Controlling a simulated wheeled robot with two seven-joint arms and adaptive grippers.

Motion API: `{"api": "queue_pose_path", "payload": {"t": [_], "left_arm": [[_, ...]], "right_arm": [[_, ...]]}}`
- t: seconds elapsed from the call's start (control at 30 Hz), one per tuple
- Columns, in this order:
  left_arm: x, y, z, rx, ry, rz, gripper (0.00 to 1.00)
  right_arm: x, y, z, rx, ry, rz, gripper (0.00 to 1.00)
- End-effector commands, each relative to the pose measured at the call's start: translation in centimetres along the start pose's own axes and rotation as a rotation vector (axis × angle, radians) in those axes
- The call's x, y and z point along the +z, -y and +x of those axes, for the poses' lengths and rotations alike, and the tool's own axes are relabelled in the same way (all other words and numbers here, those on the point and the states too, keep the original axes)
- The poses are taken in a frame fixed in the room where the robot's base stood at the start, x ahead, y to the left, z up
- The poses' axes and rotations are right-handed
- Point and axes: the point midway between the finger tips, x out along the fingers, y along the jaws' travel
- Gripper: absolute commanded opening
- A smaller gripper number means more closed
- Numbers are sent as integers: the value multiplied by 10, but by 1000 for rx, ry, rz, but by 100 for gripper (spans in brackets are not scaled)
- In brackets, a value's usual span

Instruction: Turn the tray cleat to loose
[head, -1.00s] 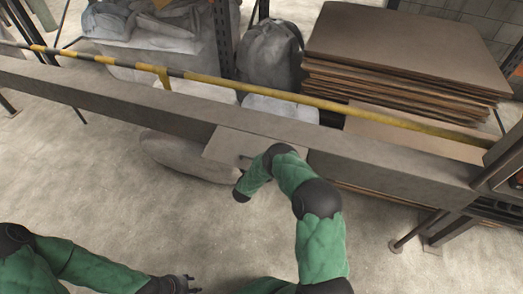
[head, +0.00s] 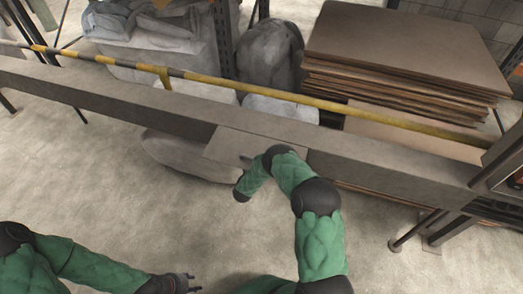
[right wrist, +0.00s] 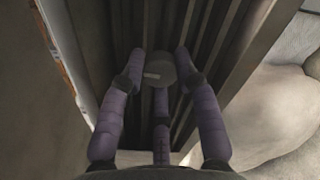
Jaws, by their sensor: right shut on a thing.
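In the right wrist view a round dark grey cleat (right wrist: 161,66) with a short pale mark on its left side sits over dark parallel slats. The three purple-sleeved fingers of my right gripper (right wrist: 160,78) are closed around the cleat, tips at its rim. In the head view this gripper is mostly hidden by my own green-sleeved wrist; only a small dark finger part shows in front of a flat grey plate (head: 228,146) on a long grey beam (head: 100,98). My left gripper (head: 193,283) is low in the head view, fingers apart and empty, over the floor.
A yellow and black rail (head: 215,82) runs above the beam. A stack of brown sheets (head: 405,50) and grey sacks (head: 268,55) stand behind it. A pale sack (head: 185,158) lies under the beam. The floor in front is clear.

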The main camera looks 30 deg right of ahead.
Motion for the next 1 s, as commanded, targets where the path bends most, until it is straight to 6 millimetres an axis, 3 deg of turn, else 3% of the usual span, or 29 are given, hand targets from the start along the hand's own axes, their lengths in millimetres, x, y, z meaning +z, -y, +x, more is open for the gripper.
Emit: {"api": "queue_pose_path", "payload": {"t": [0.3,0.8,0.83,0.9,1.0], "left_arm": [[0,0,-1,0,0,0,40],[0,0,-1,0,0,0,40],[0,0,-1,0,0,0,40],[0,0,-1,0,0,0,40],[0,0,-1,0,0,0,40]], "right_arm": [[-1,-2,0,4,-4,-99,0],[-2,-2,0,4,-5,-115,0],[-2,-2,0,4,-5,-115,40],[-2,-1,0,4,-4,-115,56],[-1,-1,0,2,-3,-115,56]]}}
